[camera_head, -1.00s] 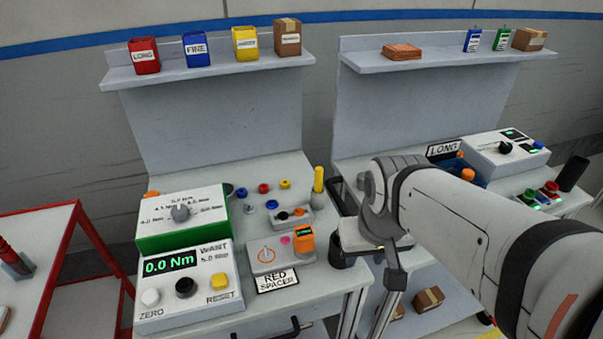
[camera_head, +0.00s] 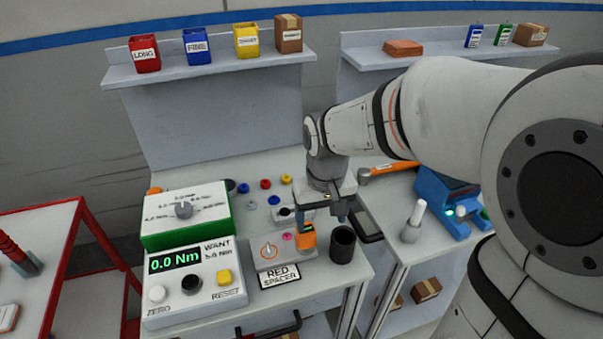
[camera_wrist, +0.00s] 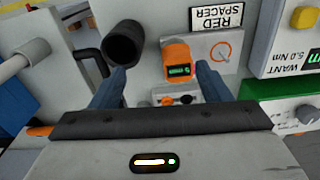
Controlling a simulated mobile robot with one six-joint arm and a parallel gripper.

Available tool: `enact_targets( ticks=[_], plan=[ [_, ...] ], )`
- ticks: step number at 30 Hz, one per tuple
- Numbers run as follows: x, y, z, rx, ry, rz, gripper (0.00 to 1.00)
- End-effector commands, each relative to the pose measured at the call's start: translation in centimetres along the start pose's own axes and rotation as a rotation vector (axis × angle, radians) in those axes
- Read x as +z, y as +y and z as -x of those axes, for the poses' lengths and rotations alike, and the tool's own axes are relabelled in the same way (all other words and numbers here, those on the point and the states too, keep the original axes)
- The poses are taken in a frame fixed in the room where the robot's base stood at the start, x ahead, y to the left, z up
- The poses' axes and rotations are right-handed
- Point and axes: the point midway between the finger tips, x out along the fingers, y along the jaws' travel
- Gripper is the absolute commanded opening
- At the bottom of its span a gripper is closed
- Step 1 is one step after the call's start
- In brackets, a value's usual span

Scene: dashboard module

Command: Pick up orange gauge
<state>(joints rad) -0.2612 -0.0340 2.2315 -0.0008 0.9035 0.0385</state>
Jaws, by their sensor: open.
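The orange gauge (camera_head: 307,237) stands at the right end of a grey plate on the left bench. It has a small dark display with green digits. My gripper (camera_head: 322,214) is open and empty, just above and behind the gauge. In the wrist view its two blue-grey fingers (camera_wrist: 162,84) are spread wide. I cannot tell the exact height gap between fingertips and gauge.
A black cup (camera_head: 342,245) stands close right of the gauge. The plate (camera_head: 270,253) with an orange dial and the RED SPACER label (camera_head: 279,275) are left and in front. A torque meter (camera_head: 190,275) stands further left. Coloured knobs (camera_head: 265,184) lie behind.

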Motion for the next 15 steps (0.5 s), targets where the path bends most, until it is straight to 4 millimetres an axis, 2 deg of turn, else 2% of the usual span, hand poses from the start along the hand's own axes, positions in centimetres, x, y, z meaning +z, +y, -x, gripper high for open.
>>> enact_targets(
  ticks=[3, 6, 15],
  plan=[
    [-1.6, -1.7, -0.8, 0.0, -0.03, 0.038, 0.7],
    [-2.1, -2.3, -1.4, 0.0, -0.041, 0.051, 0.7],
    [-2.2, -2.5, -4.6, 0.0, -0.044, 0.054, 0.7]
  ],
)
